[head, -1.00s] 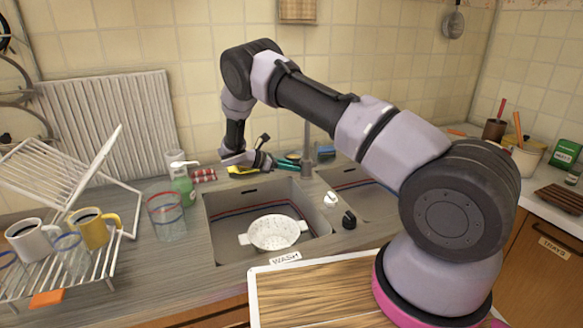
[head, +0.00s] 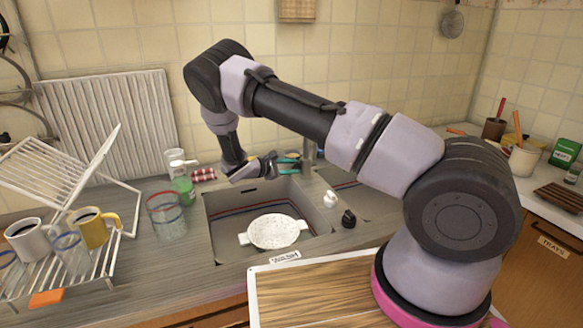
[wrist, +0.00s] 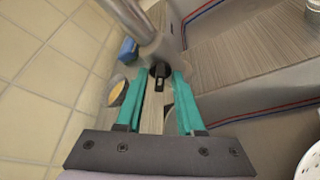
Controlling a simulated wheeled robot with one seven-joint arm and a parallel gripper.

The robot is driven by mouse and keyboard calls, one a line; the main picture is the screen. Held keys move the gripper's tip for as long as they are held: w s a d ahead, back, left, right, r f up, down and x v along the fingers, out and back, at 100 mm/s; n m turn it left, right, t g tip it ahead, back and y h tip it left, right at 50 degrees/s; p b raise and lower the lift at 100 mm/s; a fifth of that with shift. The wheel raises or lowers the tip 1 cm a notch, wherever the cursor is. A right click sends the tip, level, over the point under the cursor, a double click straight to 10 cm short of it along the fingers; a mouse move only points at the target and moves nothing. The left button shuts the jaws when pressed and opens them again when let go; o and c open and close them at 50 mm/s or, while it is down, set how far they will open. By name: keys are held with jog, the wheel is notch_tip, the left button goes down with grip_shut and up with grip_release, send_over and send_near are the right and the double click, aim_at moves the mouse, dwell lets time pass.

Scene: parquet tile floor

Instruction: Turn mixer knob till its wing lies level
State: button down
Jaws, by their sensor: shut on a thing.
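The mixer tap (head: 308,150) stands behind the sink divider, and its metal column (wrist: 132,22) fills the top of the wrist view. A black knob with a narrow wing (wrist: 160,76) sits low on the tap, between the teal fingertips. The wing points towards the bottom of the wrist picture; I cannot tell its true tilt. My gripper (wrist: 159,72) is shut on the knob, with one finger on each side of it. In the head view my gripper (head: 287,166) reaches the tap from the left, and the knob is hidden there.
The left basin (head: 225,233) holds a white colander (head: 273,231). A blue item (wrist: 127,50) and a yellow item (wrist: 117,93) lie close to the fingers by the wall.

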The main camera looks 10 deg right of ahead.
jog(key=m+t, duration=0.2)
jog(key=m, duration=0.1)
jog(key=shift+s+f+h, duration=0.15)
jog(key=shift+h, duration=0.25)
jog(key=shift+f+m+t+h, duration=0.15)
jog(key=shift+m+t+h, duration=0.2)
jog(key=shift+m, duration=0.85)
jog(key=shift+f+m+t+h, duration=0.1)
jog(key=shift+m+t+h, duration=0.2)
jog(key=shift+m, duration=0.9)
jog(key=c, duration=0.9)
grip_release()
jog(key=v, duration=1)
jog(key=shift+s+a, duration=0.25)
jog(key=shift+s, duration=0.05)
